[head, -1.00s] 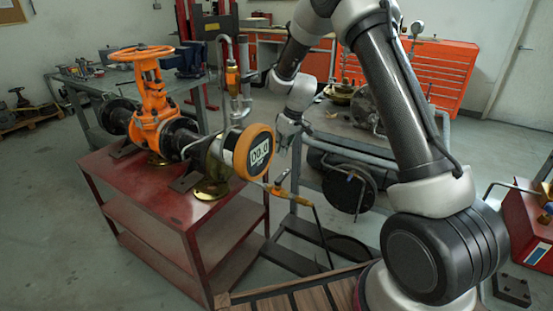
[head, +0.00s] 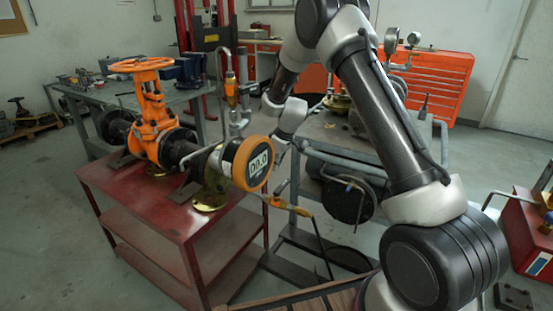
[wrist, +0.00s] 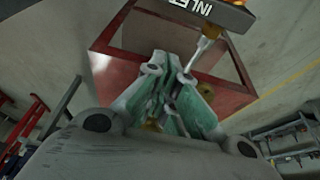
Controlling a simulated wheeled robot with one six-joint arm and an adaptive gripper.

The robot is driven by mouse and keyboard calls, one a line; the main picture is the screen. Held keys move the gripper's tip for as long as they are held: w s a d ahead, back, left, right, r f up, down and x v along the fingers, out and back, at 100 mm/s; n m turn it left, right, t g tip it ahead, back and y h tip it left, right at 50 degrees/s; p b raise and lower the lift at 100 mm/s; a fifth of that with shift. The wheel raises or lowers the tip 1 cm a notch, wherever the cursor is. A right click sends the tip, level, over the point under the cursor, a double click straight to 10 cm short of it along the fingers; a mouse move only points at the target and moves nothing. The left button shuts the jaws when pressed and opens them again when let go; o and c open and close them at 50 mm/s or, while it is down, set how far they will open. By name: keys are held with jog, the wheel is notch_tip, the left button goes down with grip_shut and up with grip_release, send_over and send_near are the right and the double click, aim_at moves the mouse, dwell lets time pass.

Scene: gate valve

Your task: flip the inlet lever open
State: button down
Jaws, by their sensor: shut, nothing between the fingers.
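A dark plate lettered "INLET" (wrist: 205,8), partly cut off, is at the top of the wrist view. Below it a thin pale lever (wrist: 199,52) slants down from a brass fitting (wrist: 211,30). My gripper (wrist: 165,62) is shut and empty, its fingertips just left of the lever's lower end; I cannot tell whether they touch. In the head view my gripper (head: 279,150) is beside the right edge of the orange-ringed gauge (head: 252,163), which reads 00.0 and partly hides it.
The orange gate valve (head: 150,115) with its handwheel stands on the red cart (head: 160,217). An upright pipe with an orange fitting (head: 231,90) rises behind the gauge. A grey bench with dark pipework (head: 347,198) stands close on the right.

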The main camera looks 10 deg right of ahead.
aim_at(282, 187)
jog(key=f, duration=0.1)
jog(key=s+d+f, duration=0.2)
jog(key=f, duration=0.1)
dwell(0.3)
